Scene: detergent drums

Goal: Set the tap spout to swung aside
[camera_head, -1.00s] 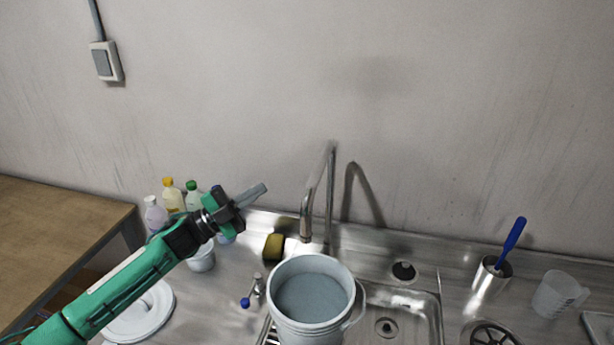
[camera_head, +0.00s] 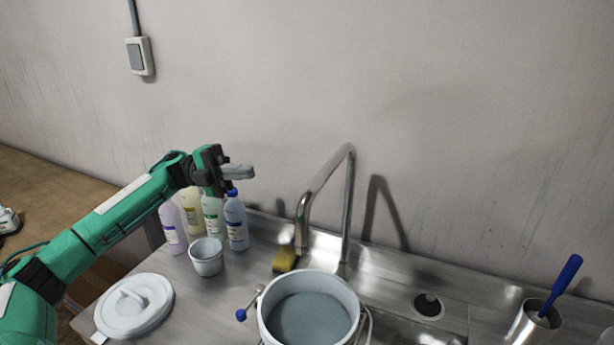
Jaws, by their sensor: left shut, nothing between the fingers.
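The tap spout (camera_head: 321,188) is a tall bent metal pipe behind the sink, with its outlet end pointing down to the left, above the yellow sponge and behind the bucket. A white bucket (camera_head: 308,313) with grey contents stands at the sink in front of the tap. A small lever with a blue knob (camera_head: 241,315) is to the left of the bucket. My left gripper (camera_head: 240,172) is shut and empty, in the air left of the spout and apart from it, above the bottles. My right gripper is not in view.
Several bottles (camera_head: 212,218) stand below my left gripper. A white cup (camera_head: 206,257), a round white lid (camera_head: 134,305) and a yellow sponge (camera_head: 285,260) lie nearby. A metal holder (camera_head: 534,325) with a blue-handled tool (camera_head: 562,284) is at the right.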

